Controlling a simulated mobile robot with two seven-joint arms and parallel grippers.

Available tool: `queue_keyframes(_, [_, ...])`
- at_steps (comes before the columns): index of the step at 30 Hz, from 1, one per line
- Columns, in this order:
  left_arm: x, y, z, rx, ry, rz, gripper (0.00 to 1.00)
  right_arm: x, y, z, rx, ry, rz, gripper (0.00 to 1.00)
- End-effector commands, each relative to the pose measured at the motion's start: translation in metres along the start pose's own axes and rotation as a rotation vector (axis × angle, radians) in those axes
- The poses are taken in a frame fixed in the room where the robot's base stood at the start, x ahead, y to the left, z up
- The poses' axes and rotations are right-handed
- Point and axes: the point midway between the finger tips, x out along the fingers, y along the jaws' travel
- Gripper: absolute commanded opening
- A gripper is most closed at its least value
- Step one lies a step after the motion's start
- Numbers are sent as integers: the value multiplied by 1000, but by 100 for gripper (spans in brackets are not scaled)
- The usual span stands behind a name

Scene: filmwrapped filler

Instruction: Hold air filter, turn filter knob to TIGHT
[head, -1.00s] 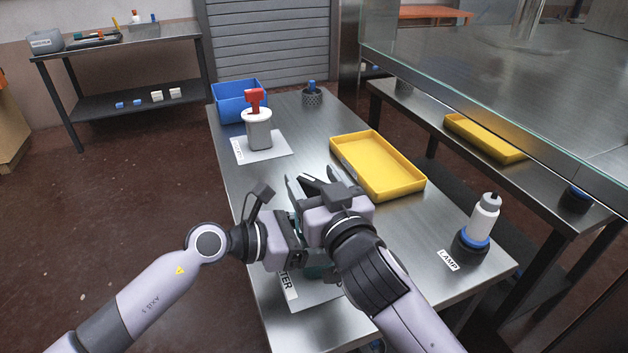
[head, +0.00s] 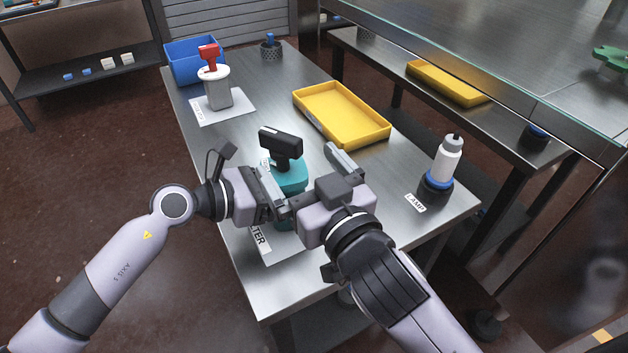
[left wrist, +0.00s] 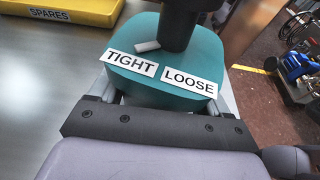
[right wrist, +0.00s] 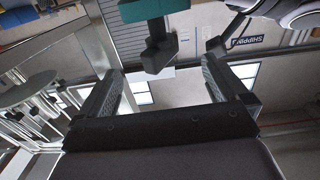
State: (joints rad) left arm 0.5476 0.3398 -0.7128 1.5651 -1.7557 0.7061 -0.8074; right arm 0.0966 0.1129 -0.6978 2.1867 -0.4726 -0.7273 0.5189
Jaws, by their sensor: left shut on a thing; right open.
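The air filter is a teal body (head: 290,183) with a black T-shaped knob (head: 281,143) on top, standing on a white FILTER mat (head: 266,248). The left wrist view shows its teal top (left wrist: 170,75) with TIGHT and LOOSE labels, a small white pointer (left wrist: 147,46) on the TIGHT side, and the black knob stem (left wrist: 178,25). My left gripper (head: 272,192) is shut on the teal body from the left. My right gripper (head: 310,180) is open and empty, to the right of the filter and apart from the knob. The right wrist view shows the knob (right wrist: 160,52) beyond its open fingers (right wrist: 165,85).
A yellow SPARES tray (head: 345,115) lies behind to the right. A white bottle-like lamp (head: 445,160) stands at the right edge. A grey canister with a red handle (head: 217,90) and a blue bin (head: 190,62) stand at the back left.

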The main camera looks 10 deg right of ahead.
Motion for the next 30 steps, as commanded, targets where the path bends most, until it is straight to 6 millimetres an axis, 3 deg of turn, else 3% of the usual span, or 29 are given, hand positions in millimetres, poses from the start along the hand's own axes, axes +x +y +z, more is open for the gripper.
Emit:
queue_keyframes(3, [0, 0, 2, 0, -4, 0, 37, -16, 0, 1, 1, -3, 0, 100])
queue_keyframes(9, [0, 0, 2, 0, -4, 0, 37, -30, 0, 0, -1, -1, 1, 100])
queue_keyframes(22, [0, 0, 2, 1, -4, 1, 37, -32, 0, 0, -1, -1, 1, 100])
queue_keyframes(23, [0, 0, 2, 1, -4, 1, 84, -32, 0, 0, -1, -1, 1, 100])
queue_keyframes(24, [0, 0, 2, 1, -4, 1, 97, -32, 0, 0, -1, -1, 1, 100])
queue_keyframes(30, [0, 0, 1, 1, -2, 0, 100, -32, 0, 0, -1, -1, 1, 100])
